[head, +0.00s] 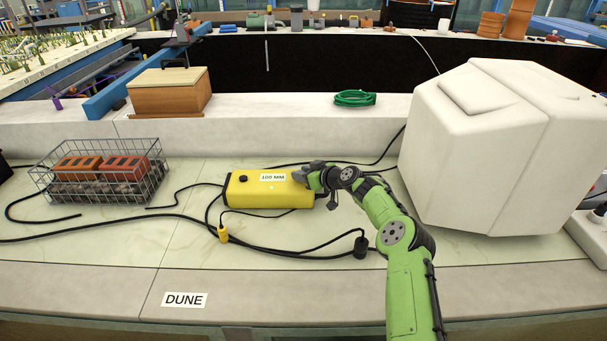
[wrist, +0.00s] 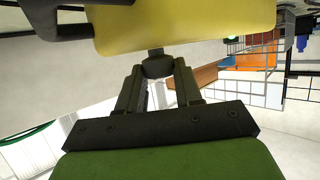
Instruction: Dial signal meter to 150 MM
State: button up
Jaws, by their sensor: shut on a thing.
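The signal meter is a yellow box (head: 268,200) lying on the pale bench, with a white label (head: 273,178) reading "100 MM" and a small light on its top. A small black part (head: 244,178) sits on its upper left. My gripper (head: 308,177) is at the box's right end in the head view. In the wrist view my gripper (wrist: 157,75) is shut on a dark knob (wrist: 157,66) that joins the yellow box (wrist: 185,25) by a short stem. In the head view my gripper hides this knob.
A wire basket (head: 153,185) with orange bricks stands at left. Black cables (head: 285,250) and a yellow connector (head: 223,235) lie in front of the meter. A large white block (head: 490,150) is at right. Behind are a wooden box (head: 165,97) and a green coil (head: 355,98).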

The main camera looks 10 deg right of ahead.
jog(key=shift+a+m+h, duration=0.1)
jog(key=shift+m+h, duration=0.2)
jog(key=shift+h, duration=0.1)
jog(key=m+h+b, duration=0.1)
jog(key=m+t+h+b, duration=0.1)
jog(key=shift+s+a+m+t+h, duration=0.15)
jog(key=shift+a+m+t+h, duration=0.15)
jog(key=shift+m+h, duration=0.1)
jog(key=m+h, duration=0.2)
jog(key=h, duration=0.1)
jog(key=shift+a+m+t+b, duration=0.2)
jog(key=shift+m+t+b, duration=0.1)
jog(key=shift+m+b, duration=0.1)
jog(key=m+h, duration=0.3)
jog(key=h, duration=0.1)
jog(key=shift+a+r+m+h, duration=0.1)
jog(key=shift+a+m+h, duration=0.1)
jog(key=shift+m+h, duration=0.2)
jog(key=shift+m+g+h, duration=0.6)
jog(key=shift+m+h, duration=0.2)
jog(key=shift+h, duration=0.1)
jog(key=shift+p, duration=0.3)
jog(key=o, duration=1)
jog(key=shift+o, duration=0.2)
